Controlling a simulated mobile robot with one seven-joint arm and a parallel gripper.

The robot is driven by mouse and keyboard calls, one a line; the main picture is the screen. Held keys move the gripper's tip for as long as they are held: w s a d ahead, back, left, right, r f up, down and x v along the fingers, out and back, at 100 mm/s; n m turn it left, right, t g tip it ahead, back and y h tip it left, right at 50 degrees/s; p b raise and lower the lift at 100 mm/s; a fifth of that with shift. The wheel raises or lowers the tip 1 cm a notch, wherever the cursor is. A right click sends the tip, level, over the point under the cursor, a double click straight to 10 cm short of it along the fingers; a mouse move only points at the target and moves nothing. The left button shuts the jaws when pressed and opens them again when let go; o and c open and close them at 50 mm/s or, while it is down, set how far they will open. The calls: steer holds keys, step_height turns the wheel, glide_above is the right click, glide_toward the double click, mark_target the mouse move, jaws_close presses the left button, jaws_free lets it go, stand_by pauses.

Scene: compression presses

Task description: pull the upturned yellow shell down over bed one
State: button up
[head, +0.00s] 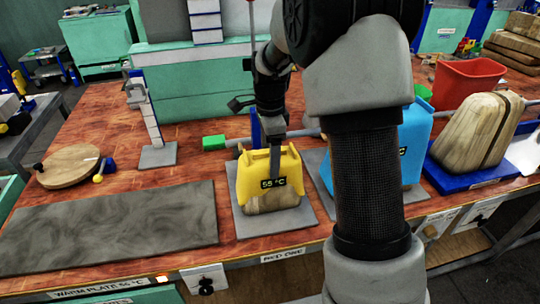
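The yellow shell (285,165) stands over a grey plate at the front edge of the bench, behind the label "BED ONE" (283,255). Its dark display reads 55 °C. A tan, wood-like block (272,202) shows below the shell's front edge, on the grey plate of bed one (245,222). My gripper (270,165) points down at the shell's top and front, with a grey finger reaching in front of the yellow face. Whether it grips the shell's edge is too small to tell.
A blue shell (411,145) stands to the right, partly behind my arm. Further right are a wooden form (475,135) on a blue tray and a red bin (467,82). A grey warm plate (110,228) lies left, with a round wooden board (70,166) behind it.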

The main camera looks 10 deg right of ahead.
steer(key=shift+f+b, duration=0.3)
steer(key=shift+f, duration=0.25)
steer(key=o, duration=1.9)
steer(key=shift+c, duration=0.2)
step_height(320, 180, up, 18)
steer(key=p, duration=0.2)
steer(key=shift+f, duration=0.25)
